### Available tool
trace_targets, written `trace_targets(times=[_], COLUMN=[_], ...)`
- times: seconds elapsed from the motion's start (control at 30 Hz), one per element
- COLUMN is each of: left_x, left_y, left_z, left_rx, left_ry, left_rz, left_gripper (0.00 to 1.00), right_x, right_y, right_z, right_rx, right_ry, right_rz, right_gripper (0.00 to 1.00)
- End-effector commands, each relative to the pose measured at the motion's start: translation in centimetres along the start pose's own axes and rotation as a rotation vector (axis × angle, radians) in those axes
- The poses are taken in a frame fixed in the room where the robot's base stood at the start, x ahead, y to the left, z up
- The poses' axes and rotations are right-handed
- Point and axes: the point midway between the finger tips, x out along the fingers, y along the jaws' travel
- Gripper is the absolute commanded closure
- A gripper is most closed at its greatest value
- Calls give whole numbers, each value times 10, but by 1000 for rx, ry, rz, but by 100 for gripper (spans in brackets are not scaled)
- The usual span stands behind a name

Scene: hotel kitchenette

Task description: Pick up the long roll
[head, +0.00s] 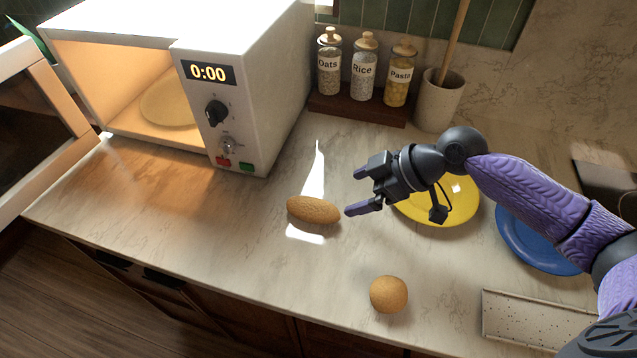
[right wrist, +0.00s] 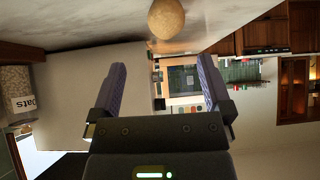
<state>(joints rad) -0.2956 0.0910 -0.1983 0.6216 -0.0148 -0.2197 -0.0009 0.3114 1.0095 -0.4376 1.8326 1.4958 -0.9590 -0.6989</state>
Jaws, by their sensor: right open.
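The long roll (head: 314,209), brown and oval, lies on the counter left of centre in the head view. A round roll (head: 389,294) lies apart from it, nearer the counter's front edge. My right gripper (head: 355,191) is open and empty, just right of the long roll, with its fingers pointing left toward it. In the right wrist view the open fingers (right wrist: 162,65) have nothing between them. A bread roll seen end-on (right wrist: 166,18), likely the long one, shows at the top edge there. My left gripper is in neither view.
A white microwave (head: 275,70) with its door open and a plate inside stands at the left. Jars on a wooden stand (head: 350,109) and a crock (head: 437,101) stand at the back. A yellow plate (head: 465,208) lies under my right arm, a blue plate (head: 520,245) beyond it.

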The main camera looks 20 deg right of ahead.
Motion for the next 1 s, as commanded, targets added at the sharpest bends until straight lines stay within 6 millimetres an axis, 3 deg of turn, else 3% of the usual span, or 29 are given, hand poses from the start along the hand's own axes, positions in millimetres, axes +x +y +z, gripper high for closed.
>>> trace_targets(times=[0.07, 0.53, 0.8, 0.83, 1.0], left_x=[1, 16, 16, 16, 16], left_y=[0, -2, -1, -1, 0], left_z=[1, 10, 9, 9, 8], left_rx=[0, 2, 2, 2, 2], left_ry=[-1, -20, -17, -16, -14], left_rz=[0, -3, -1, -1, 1], left_gripper=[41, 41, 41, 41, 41], right_x=[6, 92, 100, 100, 100], right_y=[0, -6, -6, -6, -6], right_z=[0, -3, -3, -3, -3], right_rx=[1, 2, 0, 0, 0], right_ry=[2, 3, -1, -1, -1], right_rz=[-1, -2, 0, 0, 0], right_gripper=[0, 0, 0, 2, 38])
